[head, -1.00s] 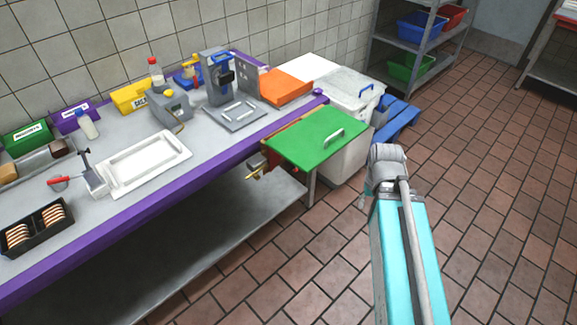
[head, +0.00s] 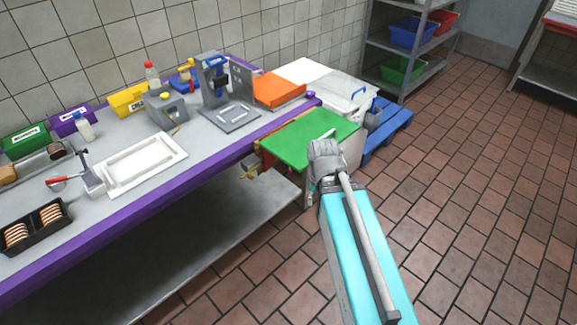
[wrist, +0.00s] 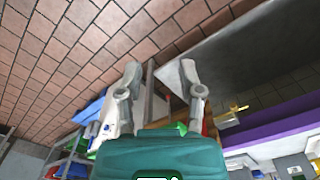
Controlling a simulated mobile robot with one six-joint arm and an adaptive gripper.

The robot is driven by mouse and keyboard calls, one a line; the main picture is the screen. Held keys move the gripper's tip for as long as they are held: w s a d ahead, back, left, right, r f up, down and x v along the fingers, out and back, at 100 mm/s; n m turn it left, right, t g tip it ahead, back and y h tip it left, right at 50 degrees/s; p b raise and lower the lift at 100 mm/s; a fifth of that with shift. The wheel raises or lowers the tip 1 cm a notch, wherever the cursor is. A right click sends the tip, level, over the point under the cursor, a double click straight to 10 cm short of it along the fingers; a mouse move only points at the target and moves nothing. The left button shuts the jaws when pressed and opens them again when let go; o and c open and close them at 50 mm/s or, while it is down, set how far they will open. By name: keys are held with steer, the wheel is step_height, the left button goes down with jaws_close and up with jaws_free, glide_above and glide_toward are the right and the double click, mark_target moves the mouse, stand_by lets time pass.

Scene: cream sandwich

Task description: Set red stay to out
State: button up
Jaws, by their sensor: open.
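A small dark red piece (head: 261,158) shows under the left edge of the green board (head: 295,143) at the bench's right end; I cannot tell for sure that it is the red stay or how it is set. A red strip (wrist: 205,126) also shows beside the right finger in the wrist view. Brass-coloured fittings (head: 250,172) stick out left of the board, and one shows in the wrist view (wrist: 233,116). My gripper (wrist: 160,72) is open, with nothing between its fingers.
The purple-edged bench (head: 130,215) holds a white tray (head: 140,164), a grey stand (head: 214,82) and an orange board (head: 278,89). A lower metal shelf (head: 215,225) lies beneath. A white lidded bin (head: 340,92) and blue pallet (head: 390,125) stand behind. The tiled floor at right is clear.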

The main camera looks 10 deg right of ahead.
steer(key=shift+a+f, duration=0.1)
steer(key=w+a+f+n+y+b, duration=0.1)
steer(key=w+a+f+b, duration=0.2)
steer(key=f+b, duration=0.2)
steer(key=n+t+y+b, duration=0.55)
steer(key=t+b, duration=1.05)
steer(key=b, duration=2.8)
glide_toward(290, 169)
steer(key=s+d+r+m+y, duration=0.1)
steer(key=s+d+r+m, duration=0.1)
steer(key=s, duration=0.1)
steer(key=shift+w+n, duration=0.2)
steer(key=shift+n, duration=0.05)
steer(key=shift+w, duration=0.1)
steer(key=shift+x, duration=6.8)
steer(key=shift+r, duration=0.2)
